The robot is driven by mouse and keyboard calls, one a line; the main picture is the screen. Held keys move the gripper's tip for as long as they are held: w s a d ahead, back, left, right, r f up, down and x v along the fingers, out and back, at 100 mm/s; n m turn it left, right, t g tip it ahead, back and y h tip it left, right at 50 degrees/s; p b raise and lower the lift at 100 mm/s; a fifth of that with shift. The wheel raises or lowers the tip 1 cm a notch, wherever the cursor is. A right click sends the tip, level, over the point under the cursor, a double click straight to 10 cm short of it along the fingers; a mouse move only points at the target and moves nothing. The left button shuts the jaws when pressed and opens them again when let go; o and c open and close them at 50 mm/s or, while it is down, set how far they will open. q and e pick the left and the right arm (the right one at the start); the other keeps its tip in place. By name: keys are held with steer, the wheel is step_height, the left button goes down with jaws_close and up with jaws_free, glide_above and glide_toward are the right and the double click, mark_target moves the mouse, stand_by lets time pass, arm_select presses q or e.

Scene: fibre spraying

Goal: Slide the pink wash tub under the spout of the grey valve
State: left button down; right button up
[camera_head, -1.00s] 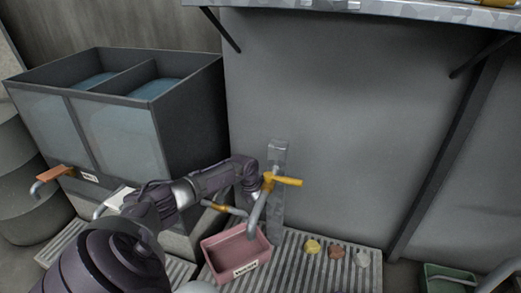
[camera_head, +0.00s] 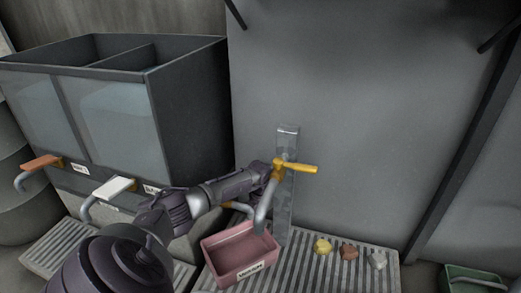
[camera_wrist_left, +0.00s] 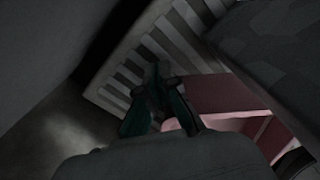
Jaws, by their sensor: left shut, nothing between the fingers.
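The pink wash tub (camera_head: 211,262) sits on a slatted grate, with a white label on its front. A valve (camera_head: 281,166) on a grey metal post has a yellow lever and a grey spout (camera_head: 263,205). The spout's lower end overlaps the tub's back right part in the head view. My left arm reaches from the left to behind the valve, which hides its gripper there. In the left wrist view my left gripper (camera_wrist_left: 157,98) is shut and empty over the grate, beside the pink tub (camera_wrist_left: 215,93). My right gripper is out of view.
The grate (camera_head: 307,272) holds a yellow lump (camera_head: 322,246), a brown lump (camera_head: 348,252) and a pale lump (camera_head: 378,259) right of the tub. A dark tank (camera_head: 190,110) with an orange lever (camera_head: 40,162) and a white lever (camera_head: 114,188) stands left. A green tub (camera_head: 455,284) is at lower right.

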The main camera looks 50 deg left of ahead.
arm_select(q)
steer(key=shift+f, duration=0.5)
steer(key=shift+r, duration=0.1)
steer(key=shift+s+r+p, duration=0.1)
steer(key=shift+s+p, duration=0.1)
steer(key=shift+p, duration=0.1)
steer(key=shift+s+a+r+p, duration=0.15)
steer(key=shift+s+p, duration=0.5)
steer(key=shift+p, duration=0.35)
steer(key=shift+s, duration=0.15)
steer(key=shift+f, duration=0.3)
steer(key=shift+r, duration=0.1)
